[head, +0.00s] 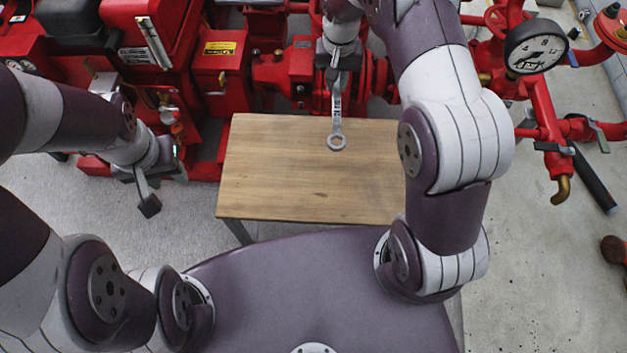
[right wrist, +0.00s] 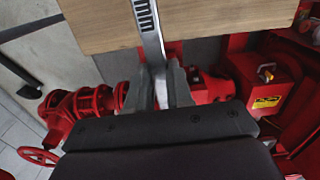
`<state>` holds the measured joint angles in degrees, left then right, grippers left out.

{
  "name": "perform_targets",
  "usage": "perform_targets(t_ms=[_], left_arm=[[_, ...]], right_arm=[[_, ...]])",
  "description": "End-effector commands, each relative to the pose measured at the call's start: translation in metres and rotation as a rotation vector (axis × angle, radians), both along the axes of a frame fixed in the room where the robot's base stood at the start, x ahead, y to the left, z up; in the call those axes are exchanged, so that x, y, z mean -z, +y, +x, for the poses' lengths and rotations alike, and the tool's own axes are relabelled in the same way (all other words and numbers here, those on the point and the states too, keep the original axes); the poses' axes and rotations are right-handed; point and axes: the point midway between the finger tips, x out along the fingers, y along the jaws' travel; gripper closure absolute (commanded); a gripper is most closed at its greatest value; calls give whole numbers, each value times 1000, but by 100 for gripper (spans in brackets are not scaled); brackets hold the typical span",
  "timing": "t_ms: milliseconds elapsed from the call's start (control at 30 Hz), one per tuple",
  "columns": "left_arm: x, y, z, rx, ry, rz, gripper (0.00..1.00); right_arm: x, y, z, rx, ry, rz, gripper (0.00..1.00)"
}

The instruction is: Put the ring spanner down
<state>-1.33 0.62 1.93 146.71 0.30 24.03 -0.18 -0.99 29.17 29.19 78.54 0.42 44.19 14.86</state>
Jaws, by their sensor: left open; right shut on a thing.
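The ring spanner (head: 337,117) is a silver tool with its ring end pointing toward me, over the far part of the wooden table (head: 270,186). My right gripper (head: 337,74) is shut on its far end, beyond the table's back edge. In the right wrist view the spanner's shank (right wrist: 150,38) rises from between the fingers (right wrist: 160,88) and runs across the table top (right wrist: 215,22). I cannot tell whether the ring touches the wood. My left gripper (head: 148,192) is open and empty, left of the table.
The red pumpset (head: 285,72) stands close behind the table. A pressure gauge (head: 536,47) and red pipes are at the right, with a black-handled bar (head: 592,178) on the floor. The table top is otherwise bare.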

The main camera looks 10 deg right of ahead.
Motion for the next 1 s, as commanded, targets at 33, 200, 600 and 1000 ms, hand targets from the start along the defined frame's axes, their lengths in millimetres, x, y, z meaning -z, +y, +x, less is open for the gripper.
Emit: perform_targets(t_ms=[33, 200, 600, 1000], left_arm=[[26, 0, 0, 0, 0, 0, 57], [36, 0, 0, 0, -1, 0, 57], [44, 0, 0, 0, -1, 0, 57], [54, 0, 0, 0, -1, 0, 57]], right_arm=[[23, -6, 3, 13, -3, 0, 100], [32, -9, -3, 30, 0, -1, 100], [89, 61, -74, 30, 0, -1, 100], [135, 66, -79, 32, -1, 0, 100]])
